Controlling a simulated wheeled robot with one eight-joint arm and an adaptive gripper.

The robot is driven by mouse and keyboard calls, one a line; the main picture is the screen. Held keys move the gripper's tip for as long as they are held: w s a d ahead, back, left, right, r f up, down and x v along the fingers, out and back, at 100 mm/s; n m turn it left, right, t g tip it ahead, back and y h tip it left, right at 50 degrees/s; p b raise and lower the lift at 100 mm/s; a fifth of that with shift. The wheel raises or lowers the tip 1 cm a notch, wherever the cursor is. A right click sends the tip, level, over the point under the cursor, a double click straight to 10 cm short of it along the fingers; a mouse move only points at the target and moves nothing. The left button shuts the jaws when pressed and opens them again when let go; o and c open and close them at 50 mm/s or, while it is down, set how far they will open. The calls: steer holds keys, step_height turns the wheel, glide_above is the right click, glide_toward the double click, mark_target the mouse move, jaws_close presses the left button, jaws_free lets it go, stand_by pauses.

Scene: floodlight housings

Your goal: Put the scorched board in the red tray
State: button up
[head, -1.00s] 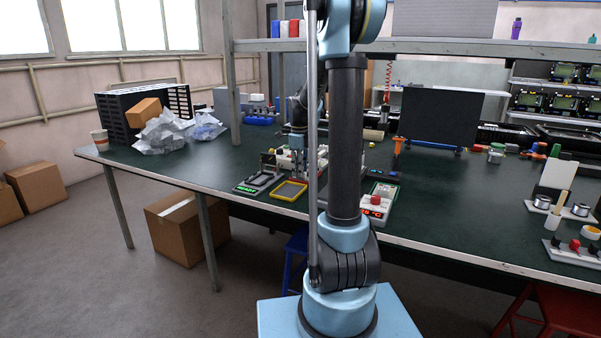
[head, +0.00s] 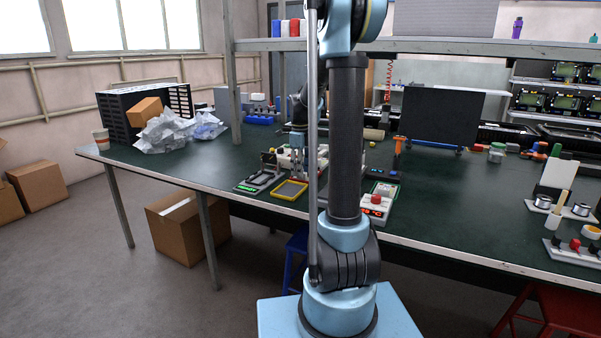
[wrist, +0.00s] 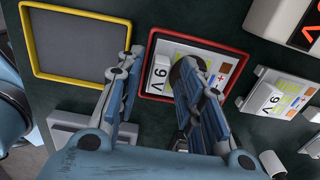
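In the wrist view the red tray (wrist: 205,43) lies on the green bench. A white board marked 6V (wrist: 159,78) lies inside its rim. A dark round patch shows on or over this board beside my right finger; I cannot tell for sure whether it is a scorch mark. My gripper (wrist: 160,60) is over the red tray with its fingers apart and nothing visible held between them. The right finger covers part of the board. In the head view my gripper (head: 297,152) is partly hidden behind my arm, and the red tray is not clearly visible.
An empty yellow tray (wrist: 36,66) lies left of the red one; it also shows in the head view (head: 289,191). Another 6V board (wrist: 272,97) sits in a white holder at right. A white device with a red display (wrist: 290,18) stands beyond. Crumpled plastic (head: 165,132) lies at the bench's left.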

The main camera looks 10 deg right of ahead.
step_height(320, 180, up, 11)
steer(key=s+n, duration=0.6)
steer(key=s, duration=0.4)
steer(key=s+f+n+t, duration=0.1)
steer(key=s+f+n, duration=0.7)
steer(key=s, duration=0.4)
steer(key=s+f+n+t, duration=0.1)
steer(key=s+f+n, duration=0.7)
steer(key=s+n, duration=0.3)
steer(key=shift+s+d+f, duration=0.15)
steer(key=shift+s+f, duration=0.2)
steer(key=shift+s, duration=0.55)
